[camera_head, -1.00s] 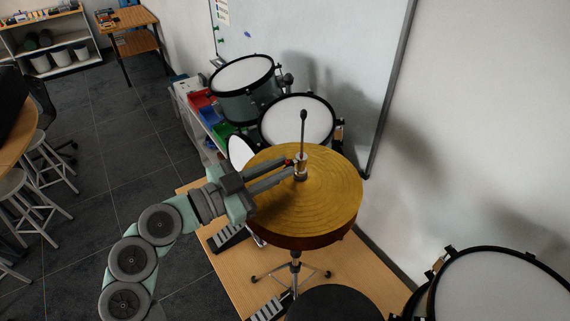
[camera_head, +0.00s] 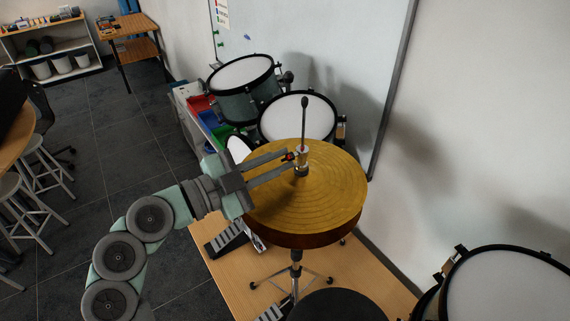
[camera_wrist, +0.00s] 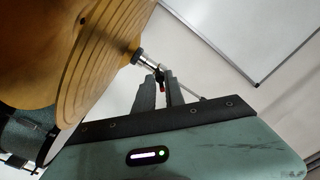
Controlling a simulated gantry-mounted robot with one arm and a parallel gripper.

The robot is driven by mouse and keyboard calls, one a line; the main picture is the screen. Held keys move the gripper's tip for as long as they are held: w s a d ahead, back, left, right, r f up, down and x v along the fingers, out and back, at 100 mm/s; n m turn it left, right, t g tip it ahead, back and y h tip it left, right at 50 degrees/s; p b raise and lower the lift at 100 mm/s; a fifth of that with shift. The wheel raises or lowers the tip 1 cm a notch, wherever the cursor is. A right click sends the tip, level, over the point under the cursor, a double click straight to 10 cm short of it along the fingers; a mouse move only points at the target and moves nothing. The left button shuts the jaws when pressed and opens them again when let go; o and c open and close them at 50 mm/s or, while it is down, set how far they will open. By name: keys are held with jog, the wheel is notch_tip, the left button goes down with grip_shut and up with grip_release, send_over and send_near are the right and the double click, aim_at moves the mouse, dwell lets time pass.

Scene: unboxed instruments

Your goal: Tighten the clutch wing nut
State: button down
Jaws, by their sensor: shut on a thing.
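The hi-hat clutch (camera_head: 301,168) stands around the upright rod (camera_head: 304,118) above the brass cymbals (camera_head: 330,185). The wing nut (camera_head: 289,156) shows as a small red and dark piece on the left side of the clutch. My gripper (camera_head: 291,158) reaches in from the left over the cymbal, with its fingertips shut on the wing nut. In the wrist view, the wing nut (camera_wrist: 161,78) sits between the two finger ends (camera_wrist: 160,92), beside the metal clutch (camera_wrist: 145,60). The fingers hide part of it.
A drum (camera_head: 298,118) and a tom (camera_head: 242,75) stand behind the cymbals. Another drum (camera_head: 515,290) is at the lower right, and a round black seat (camera_head: 338,306) is in front. A whiteboard (camera_head: 330,60) is on the wall behind.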

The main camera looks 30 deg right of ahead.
jog(key=shift+f+m+b, duration=0.2)
jog(key=shift+m+b, duration=0.6)
jog(key=shift+b, duration=0.3)
jog(key=m+b, duration=0.2)
jog(key=shift+m+b, duration=0.3)
jog(key=shift+r+m, duration=0.3)
jog(key=c, duration=1.4)
grip_release()
jog(key=shift+c, duration=0.2)
